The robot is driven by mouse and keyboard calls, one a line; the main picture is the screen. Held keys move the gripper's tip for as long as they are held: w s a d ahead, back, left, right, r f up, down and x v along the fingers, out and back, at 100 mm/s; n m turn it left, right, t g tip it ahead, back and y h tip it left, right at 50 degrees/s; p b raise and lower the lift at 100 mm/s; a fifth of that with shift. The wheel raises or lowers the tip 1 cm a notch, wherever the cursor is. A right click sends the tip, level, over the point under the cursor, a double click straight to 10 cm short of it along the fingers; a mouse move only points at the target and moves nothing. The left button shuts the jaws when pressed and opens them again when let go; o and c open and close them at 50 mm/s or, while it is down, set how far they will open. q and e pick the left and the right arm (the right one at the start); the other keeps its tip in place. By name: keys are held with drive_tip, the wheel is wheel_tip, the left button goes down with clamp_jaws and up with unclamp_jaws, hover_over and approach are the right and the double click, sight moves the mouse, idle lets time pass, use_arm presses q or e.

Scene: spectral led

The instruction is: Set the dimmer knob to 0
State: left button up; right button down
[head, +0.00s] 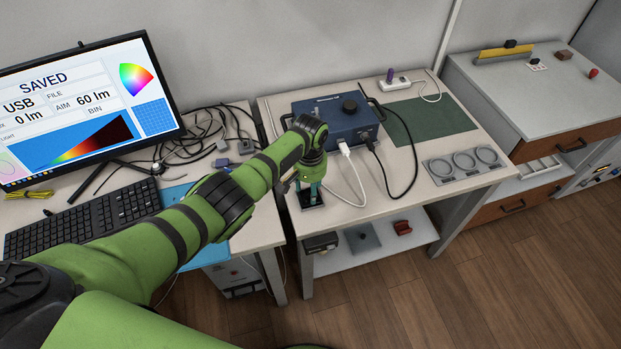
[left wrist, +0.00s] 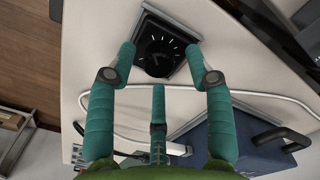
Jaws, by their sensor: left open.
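A black square dial unit with white scale marks and a dark round dimmer knob (left wrist: 158,62) lies on the white bench top in the left wrist view. In the head view the black unit (head: 311,199) shows partly under my left gripper (head: 311,188). The gripper points down over it, with teal fingers spread. In the left wrist view the open fingers (left wrist: 160,50) stand on either side of the dial, with nothing held. I cannot tell whether they touch it, and the pointer's setting is too small to read. My right gripper is not in view.
A blue box (head: 335,122) with a black knob on top (head: 349,106) and plugged cables stands behind. A white cable (head: 358,190) loops beside the gripper. A green mat (head: 414,118) and a grey ring holder (head: 464,165) lie right. The monitor (head: 85,105) shows SAVED.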

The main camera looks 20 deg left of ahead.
use_arm(q)
wheel_tip(320, 180, up, 12)
idle(0.5)
drive_tip(key=shift+w, duration=0.1)
idle(0.5)
